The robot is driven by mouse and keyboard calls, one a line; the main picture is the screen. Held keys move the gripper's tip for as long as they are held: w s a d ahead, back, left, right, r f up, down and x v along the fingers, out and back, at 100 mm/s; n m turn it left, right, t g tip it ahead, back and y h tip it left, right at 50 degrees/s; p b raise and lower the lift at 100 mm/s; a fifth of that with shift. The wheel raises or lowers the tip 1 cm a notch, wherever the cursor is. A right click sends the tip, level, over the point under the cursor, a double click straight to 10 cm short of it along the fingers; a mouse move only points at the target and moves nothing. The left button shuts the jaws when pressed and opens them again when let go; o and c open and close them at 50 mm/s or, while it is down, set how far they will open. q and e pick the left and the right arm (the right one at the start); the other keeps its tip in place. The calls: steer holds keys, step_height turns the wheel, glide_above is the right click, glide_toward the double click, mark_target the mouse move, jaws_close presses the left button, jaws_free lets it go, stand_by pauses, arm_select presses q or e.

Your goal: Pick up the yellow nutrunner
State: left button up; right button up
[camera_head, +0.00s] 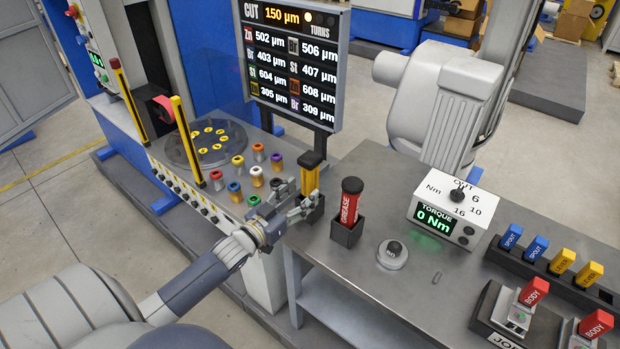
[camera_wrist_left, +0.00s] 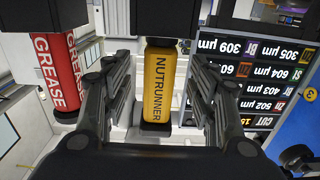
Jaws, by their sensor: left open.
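The yellow nutrunner (camera_head: 310,180) stands upright in a dark holder at the left back edge of the grey bench, black cap on top. My left gripper (camera_head: 297,207) is open at its lower part. In the left wrist view the nutrunner (camera_wrist_left: 159,84), with its label readable, lies between the two open fingers of the left gripper (camera_wrist_left: 160,72), with a gap on each side. The fingers partly cover the holder in the head view. My right gripper is not in view.
A red grease tube (camera_head: 350,203) stands in its own holder (camera_head: 346,233) just right of the nutrunner; it also shows in the wrist view (camera_wrist_left: 62,75). A torque box (camera_head: 447,217) and a round button (camera_head: 393,254) are farther right. Coloured pegs (camera_head: 238,161) stand left, below the screen (camera_head: 291,60).

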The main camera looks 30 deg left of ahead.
mark_target(305, 189)
arm_select(q)
steer(key=w, duration=0.2)
steer(key=w+p, duration=0.1)
steer(key=w, duration=0.1)
steer(key=shift+w+d, duration=0.2)
steer(key=shift+w, duration=0.1)
steer(key=shift+s, duration=0.1)
steer(key=c, duration=1.3)
steer(key=shift+o, duration=0.2)
steer(key=shift+r, duration=0.25)
